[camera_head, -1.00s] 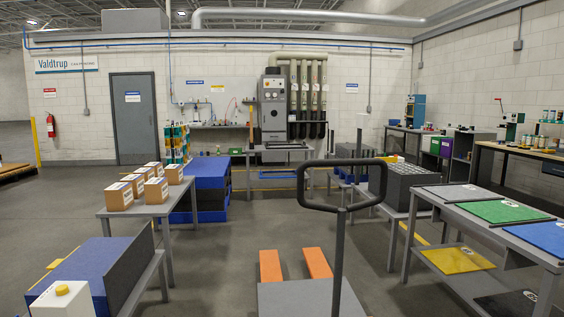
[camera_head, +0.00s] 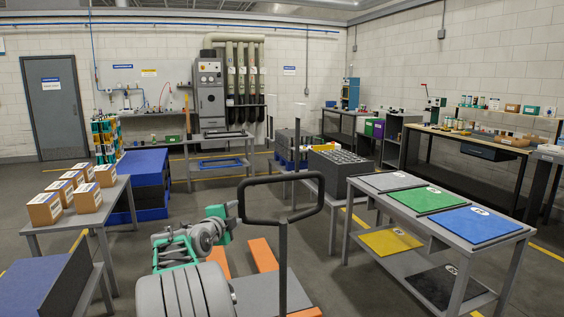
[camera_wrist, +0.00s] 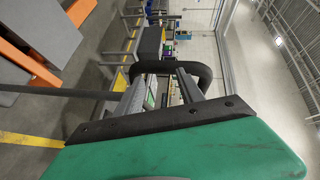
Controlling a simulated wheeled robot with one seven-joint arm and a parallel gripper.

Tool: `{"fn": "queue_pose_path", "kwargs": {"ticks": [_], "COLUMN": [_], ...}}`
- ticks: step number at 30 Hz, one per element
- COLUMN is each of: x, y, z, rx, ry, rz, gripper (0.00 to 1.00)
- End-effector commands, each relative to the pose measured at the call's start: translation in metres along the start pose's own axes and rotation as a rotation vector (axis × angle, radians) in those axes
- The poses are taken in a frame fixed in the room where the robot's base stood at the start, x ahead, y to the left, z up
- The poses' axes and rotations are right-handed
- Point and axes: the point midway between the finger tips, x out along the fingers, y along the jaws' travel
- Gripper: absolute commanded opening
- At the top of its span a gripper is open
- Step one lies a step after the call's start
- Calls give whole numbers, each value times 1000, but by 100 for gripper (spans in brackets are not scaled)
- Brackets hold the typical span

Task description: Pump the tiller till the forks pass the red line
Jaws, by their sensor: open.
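The black tiller (camera_head: 283,262) stands upright, its loop handle at the top, in the middle of the head view. The loop also shows in the wrist view (camera_wrist: 168,67). The orange forks (camera_head: 263,254) lie low near the floor behind the grey pallet-truck body (camera_head: 258,290). My gripper (camera_head: 236,208) is open at the left side of the loop. In the wrist view its two grey fingers (camera_wrist: 160,92) reach toward the loop's curved bar; whether the bar lies between them or just beyond, I cannot tell. I see no red line.
A table with boxes (camera_head: 34,236) stands left, with a blue-topped block (camera_head: 38,287) in front of it. A table with coloured mats (camera_head: 374,207) stands close on the right. Blue stacks (camera_head: 140,170) are behind on the left. Some floor is clear around the forks.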

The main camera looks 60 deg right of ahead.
Motion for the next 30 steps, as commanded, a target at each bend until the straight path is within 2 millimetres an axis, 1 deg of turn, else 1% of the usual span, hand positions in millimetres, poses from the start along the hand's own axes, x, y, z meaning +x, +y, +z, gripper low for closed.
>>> {"fn": "queue_pose_path", "kwargs": {"ticks": [1,3,6,7,9,11,18,21,24,30], "x": [25,47,63,65,70,77,120,132,138,140], "y": [-22,-39,-52,-53,-56,-58,-69,-72,-72,-72], "z": [-35,-73,-108,-113,-121,-124,-138,-140,-141,-141], "rx": [93,212,310,326,345,350,348,349,347,347], "ry": [82,162,223,232,242,244,244,242,241,240], "rz": [-61,-157,-251,-268,-289,-292,-288,-289,-288,-287], "gripper": [45,45,45,45,45,45,45,45,45,45]}}
